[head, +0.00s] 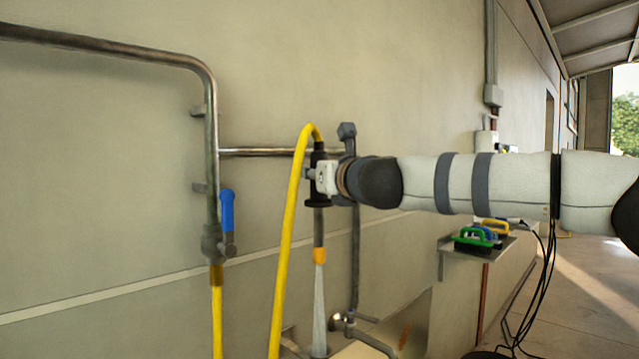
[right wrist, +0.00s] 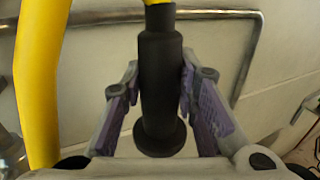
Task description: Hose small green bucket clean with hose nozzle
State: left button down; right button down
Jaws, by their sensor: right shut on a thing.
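The hose nozzle (head: 318,218) hangs upright in the head view, with a black grip, a grey tube and an orange tip pointing down. A pale, widening streak like a water jet runs down from the tip. My right gripper (head: 321,178) is shut on the nozzle's black grip. In the right wrist view, the purple-padded fingers of my right gripper (right wrist: 158,85) stand on both sides of the black nozzle grip (right wrist: 160,75). The small green bucket cannot be made out in either view. My left gripper is not in view.
The yellow hose (head: 287,240) loops over the nozzle's top. A wall pipe with a blue-handled valve (head: 227,210) stands at left. Green and yellow brushes lie on a wall shelf (head: 466,250) at right. A pale surface (head: 362,350) with a tap is below.

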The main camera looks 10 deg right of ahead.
jog(key=shift+s+r, duration=0.1)
jog(key=shift+r, duration=0.1)
jog(key=s+d, duration=0.5)
jog(key=s, duration=0.3)
jog(key=shift+s+d, duration=0.15)
jog(key=shift+d, duration=0.15)
dwell(1.2)
